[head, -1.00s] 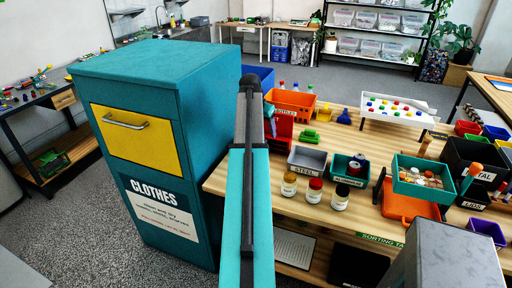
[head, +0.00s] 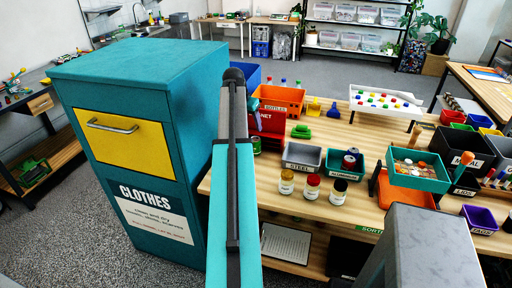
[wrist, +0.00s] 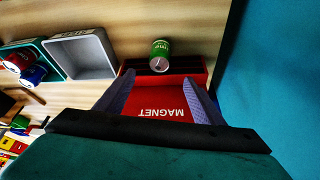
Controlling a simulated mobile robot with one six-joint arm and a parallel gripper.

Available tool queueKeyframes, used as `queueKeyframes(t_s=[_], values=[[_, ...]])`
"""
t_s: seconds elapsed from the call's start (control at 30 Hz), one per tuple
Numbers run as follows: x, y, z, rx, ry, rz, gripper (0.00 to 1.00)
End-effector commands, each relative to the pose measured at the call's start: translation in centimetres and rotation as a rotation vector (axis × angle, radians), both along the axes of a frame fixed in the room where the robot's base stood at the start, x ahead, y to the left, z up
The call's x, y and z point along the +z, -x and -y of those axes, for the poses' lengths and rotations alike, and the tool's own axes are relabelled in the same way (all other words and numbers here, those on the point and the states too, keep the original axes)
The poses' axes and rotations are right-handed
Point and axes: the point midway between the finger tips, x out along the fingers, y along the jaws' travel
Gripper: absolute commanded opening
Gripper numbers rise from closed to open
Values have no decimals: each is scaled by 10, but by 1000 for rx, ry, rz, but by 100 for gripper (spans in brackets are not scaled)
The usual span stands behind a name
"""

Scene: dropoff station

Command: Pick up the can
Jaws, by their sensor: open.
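A green can (wrist: 160,55) stands on the wooden table in the wrist view, at the edge of a red box marked MAGNET (wrist: 165,98). In the head view the can (head: 256,145) shows partly, just right of my arm, below the red box (head: 268,122). My gripper (wrist: 159,78) is open, with one finger on each side of the red box in the picture. The can lies ahead of the fingertips, roughly between their lines, with nothing held.
A tall teal clothes bin (head: 140,70) stands close on the left; its side fills the right of the wrist view. A grey STEEL tray (head: 301,157) and a green bin with cans (head: 346,163) sit on the table. Three jars (head: 312,187) stand in front.

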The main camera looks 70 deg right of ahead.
Motion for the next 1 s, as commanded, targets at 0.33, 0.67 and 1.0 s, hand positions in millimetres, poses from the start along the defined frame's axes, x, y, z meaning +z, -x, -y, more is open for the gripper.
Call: queueKeyframes(t_s=[0.33,0.67,1.0], values=[[-30,3,13,-3,-2,-1,62],[-61,6,26,-2,-1,0,62],[-75,7,31,-3,0,1,62]])
